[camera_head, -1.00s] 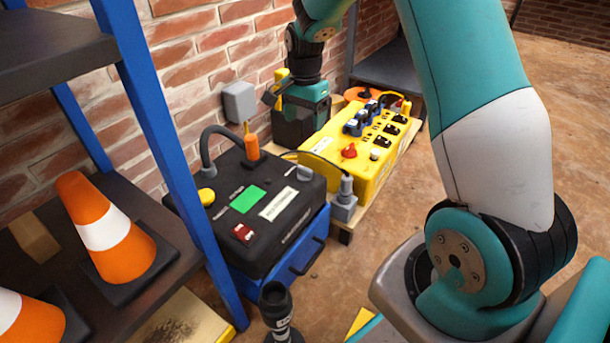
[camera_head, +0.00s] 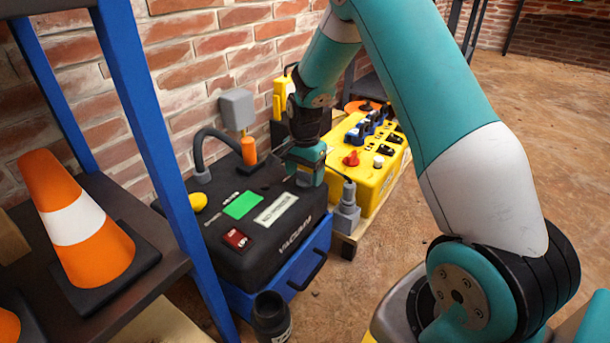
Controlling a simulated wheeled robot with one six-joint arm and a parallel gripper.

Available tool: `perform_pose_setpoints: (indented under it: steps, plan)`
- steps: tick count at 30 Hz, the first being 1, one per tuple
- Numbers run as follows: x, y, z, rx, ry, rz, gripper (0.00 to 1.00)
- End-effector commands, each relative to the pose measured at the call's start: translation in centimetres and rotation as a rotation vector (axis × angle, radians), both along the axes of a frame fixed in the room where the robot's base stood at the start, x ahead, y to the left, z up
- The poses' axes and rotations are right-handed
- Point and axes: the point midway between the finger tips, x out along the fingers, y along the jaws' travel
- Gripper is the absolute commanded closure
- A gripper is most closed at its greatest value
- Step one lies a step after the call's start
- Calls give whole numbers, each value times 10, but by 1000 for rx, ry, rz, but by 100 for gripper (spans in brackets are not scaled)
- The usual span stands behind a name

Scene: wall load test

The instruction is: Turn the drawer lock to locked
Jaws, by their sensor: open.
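My gripper (camera_head: 282,186) is low over the back right part of the black machine (camera_head: 218,262), with its teal wrist end above the top face. Its fingers are small and dark against the black top. They look open, and I see nothing held between them. The blue drawer unit (camera_head: 268,305) with a dark handle (camera_head: 308,272) sits under the black machine. A small grey knob on the machine's top right, seen earlier, is now hidden behind my gripper. I cannot make out a drawer lock or its position for certain.
A yellow box with switches (camera_head: 368,178) stands behind right on a wooden pallet. A grey connector (camera_head: 347,210) stands close right of my gripper. A blue-framed shelf with orange cones (camera_head: 78,225) is at the left. Open floor (camera_head: 520,130) lies right.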

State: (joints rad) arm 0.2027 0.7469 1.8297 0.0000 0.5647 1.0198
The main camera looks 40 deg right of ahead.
Motion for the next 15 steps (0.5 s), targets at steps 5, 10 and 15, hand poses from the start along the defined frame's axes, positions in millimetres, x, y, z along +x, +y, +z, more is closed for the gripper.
perform_pose_setpoints:
  steps: [5,10,15]
  plan:
    - [0,0,0,0,0,0,28]
    - [0,0,1,0,0,0,67]
    - [0,0,1,0,0,1,77]
